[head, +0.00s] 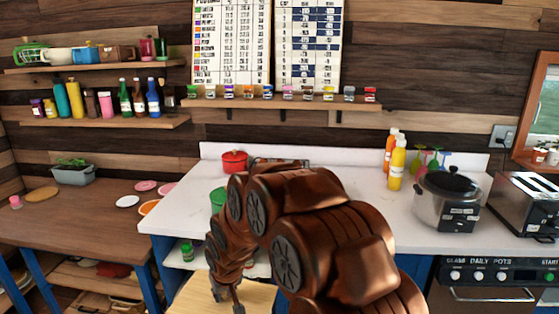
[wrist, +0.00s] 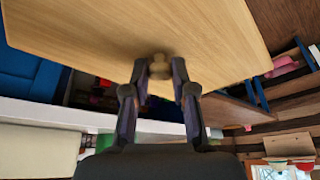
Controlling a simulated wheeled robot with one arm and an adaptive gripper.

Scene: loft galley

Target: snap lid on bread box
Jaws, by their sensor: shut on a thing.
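My gripper (wrist: 160,68) is shut on the small round knob of a light wooden lid (wrist: 100,30). The lid is a flat, broad board that fills the upper part of the wrist view. In the head view the lid (head: 190,298) shows at the bottom edge, in front of the white counter and partly covered by my arm. My gripper (head: 238,306) is at the bottom edge there, mostly cut off. I cannot make out the bread box in either view; my arm and the lid hide much of the area.
The white counter (head: 330,185) holds a red pot (head: 234,162), sauce bottles (head: 396,167), a large cooker (head: 447,203) and a toaster (head: 525,205). A brown wooden table (head: 75,225) stands at the left with plates. Shelves with bottles and jars line the wall.

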